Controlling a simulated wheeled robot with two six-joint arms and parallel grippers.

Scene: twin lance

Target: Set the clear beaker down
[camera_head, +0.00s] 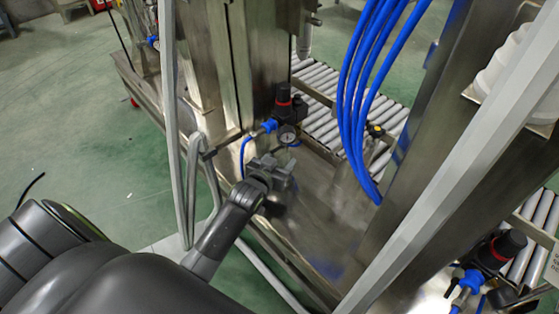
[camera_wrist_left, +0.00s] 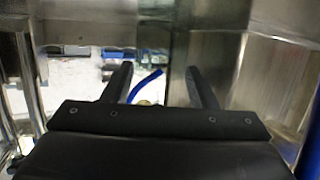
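I cannot make out a clear beaker in either view. My left gripper (camera_head: 279,172) reaches in among the steel machine frame, just below a pressure gauge. In the left wrist view its two dark fingers (camera_wrist_left: 161,85) stand wide apart, with no object visible between them. Through the gap I see a blue hose (camera_wrist_left: 147,84) and blurred steel surfaces behind. My right gripper is not in view.
The gauge (camera_head: 287,134) and its black regulator (camera_head: 290,104) sit close above the left gripper. Blue hoses (camera_head: 358,90) hang to its right. A roller conveyor (camera_head: 325,118) lies behind. Steel posts (camera_head: 172,100) stand on both sides; a steel plate (camera_head: 320,205) is bare.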

